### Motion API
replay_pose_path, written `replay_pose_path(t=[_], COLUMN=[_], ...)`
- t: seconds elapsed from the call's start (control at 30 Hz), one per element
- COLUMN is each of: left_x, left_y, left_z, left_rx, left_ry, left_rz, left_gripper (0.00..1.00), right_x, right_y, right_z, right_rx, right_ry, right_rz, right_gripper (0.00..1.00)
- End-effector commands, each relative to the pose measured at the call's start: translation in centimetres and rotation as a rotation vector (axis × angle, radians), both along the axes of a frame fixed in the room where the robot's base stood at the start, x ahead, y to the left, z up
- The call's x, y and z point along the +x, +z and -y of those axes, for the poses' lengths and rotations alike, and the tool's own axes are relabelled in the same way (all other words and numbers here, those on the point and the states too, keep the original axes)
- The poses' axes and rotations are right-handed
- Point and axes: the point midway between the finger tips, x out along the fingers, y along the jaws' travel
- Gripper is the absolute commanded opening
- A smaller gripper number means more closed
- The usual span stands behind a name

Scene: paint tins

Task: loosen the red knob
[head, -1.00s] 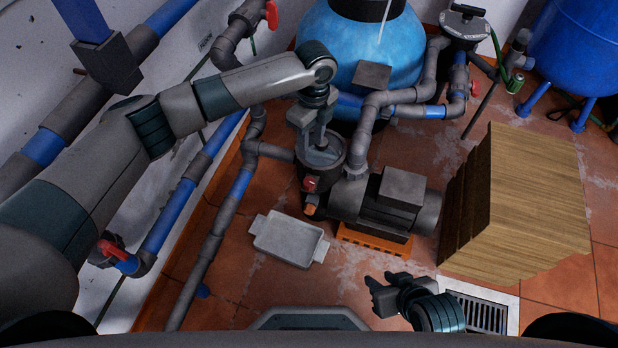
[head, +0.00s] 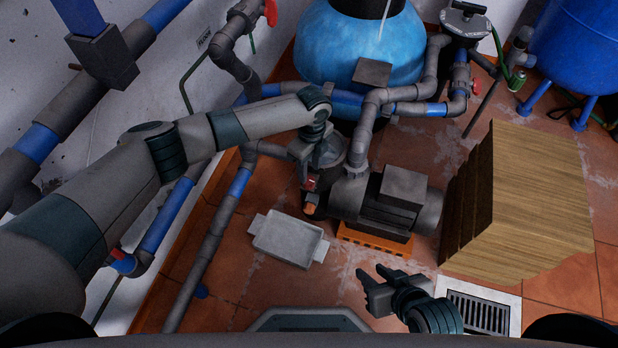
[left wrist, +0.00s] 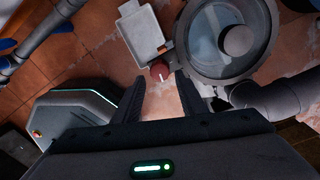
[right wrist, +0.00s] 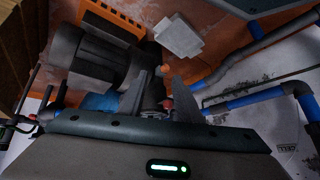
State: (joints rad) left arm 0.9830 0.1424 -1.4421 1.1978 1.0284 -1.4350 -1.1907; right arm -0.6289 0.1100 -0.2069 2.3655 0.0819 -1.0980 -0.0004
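The red knob (head: 310,184) sits low on the front side of the grey pump's strainer pot (head: 328,152). In the left wrist view the red knob (left wrist: 159,70) shows beside the round clear lid (left wrist: 218,38). My left gripper (head: 305,165) is over the pot's front edge, pointing down, and partly hides the pot. In its wrist view my left gripper (left wrist: 158,92) is open and empty, with the knob in line with the gap, just beyond the fingertips. My right gripper (head: 368,285) is open and empty, low in front of the pump motor (head: 385,205).
A shallow grey tray (head: 290,240) lies on the tiled floor. A wooden box (head: 530,200) stands right of the motor. Grey and blue pipes (head: 215,230) run along the left. A blue tank (head: 355,45) stands behind.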

Motion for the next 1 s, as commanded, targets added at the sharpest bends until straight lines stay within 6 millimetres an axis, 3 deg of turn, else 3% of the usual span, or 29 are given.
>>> replay_pose_path(t=[0.1, 0.3, 0.77, 0.9, 1.0], left_x=[-0.1, -0.1, -0.1, -0.1, -0.1], left_y=[-2.2, -4.3, -5.0, -5.0, -5.0], left_z=[-0.1, -0.1, -0.1, -0.2, -0.2], left_rx=[0.001, 0.000, -0.001, 0.000, 0.000], left_ry=[0.001, 0.001, 0.000, 0.000, 0.000], left_rz=[-0.002, 0.000, 0.001, 0.000, 0.000], left_gripper=[0.38, 0.38, 0.38, 0.08, 0.08], right_x=[0.0, 0.1, 0.5, 0.5, 0.5], right_y=[0.1, 0.4, 0.5, 0.4, 0.4], right_z=[-0.5, -0.8, -0.8, -0.8, -0.9], right_rx=[0.016, 0.030, 0.032, 0.032, 0.034], right_ry=[0.004, 0.005, 0.008, 0.009, 0.006], right_rz=[0.020, 0.047, 0.063, 0.059, 0.059], right_gripper=[0.31, 0.31, 0.31, 0.31, 0.31])
